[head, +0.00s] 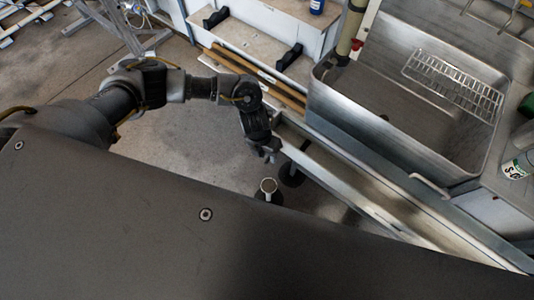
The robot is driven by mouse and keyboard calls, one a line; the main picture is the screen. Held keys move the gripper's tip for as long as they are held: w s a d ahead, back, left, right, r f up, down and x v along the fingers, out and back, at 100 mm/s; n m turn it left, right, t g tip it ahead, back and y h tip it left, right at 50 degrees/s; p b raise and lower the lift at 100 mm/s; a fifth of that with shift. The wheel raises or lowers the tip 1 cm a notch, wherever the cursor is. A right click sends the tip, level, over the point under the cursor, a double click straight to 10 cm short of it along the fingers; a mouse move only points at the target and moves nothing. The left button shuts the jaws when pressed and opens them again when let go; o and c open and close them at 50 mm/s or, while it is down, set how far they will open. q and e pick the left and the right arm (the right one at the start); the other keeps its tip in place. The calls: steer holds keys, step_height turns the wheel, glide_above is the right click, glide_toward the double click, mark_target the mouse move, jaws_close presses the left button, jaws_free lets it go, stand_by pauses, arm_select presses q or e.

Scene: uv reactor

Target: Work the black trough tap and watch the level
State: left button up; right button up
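A metal trough (325,105) stands at the right, its basin empty of any water I can make out. A beige upright pipe (350,28) with a small red part (357,44) meets its back left corner. A small dark fitting (342,60) sits at the pipe's lower end; I cannot tell whether it is the black tap. My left gripper (268,153) points down beside the trough's front left side, apart from the pipe. It is too small to tell whether its fingers are open, and I see nothing held in it. My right gripper is out of view.
A wire rack (455,82) lies in the trough's right part. A long metal channel (350,182) runs along its front. Wooden bars (262,78) and a shelf with black brackets (245,38) stand behind my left arm. A white-labelled container (517,166) is at the right edge.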

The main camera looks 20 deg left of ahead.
arm_select(q)
jaws_close()
steer(key=shift+d, duration=0.1)
stand_by(0.3)
steer(key=d+n+p, duration=0.1)
steer(key=n+p, duration=0.2)
steer(key=n, duration=0.2)
steer(key=w+d+n+t+y+p, duration=0.1)
steer(key=d+n+p, duration=0.1)
steer(key=n+p, duration=0.2)
steer(key=d+n+t+p, duration=0.1)
steer(key=n+p, duration=0.3)
steer(key=n, duration=0.3)
steer(key=shift+w+d, duration=0.15)
steer(key=shift+w, duration=0.15)
stand_by(0.3)
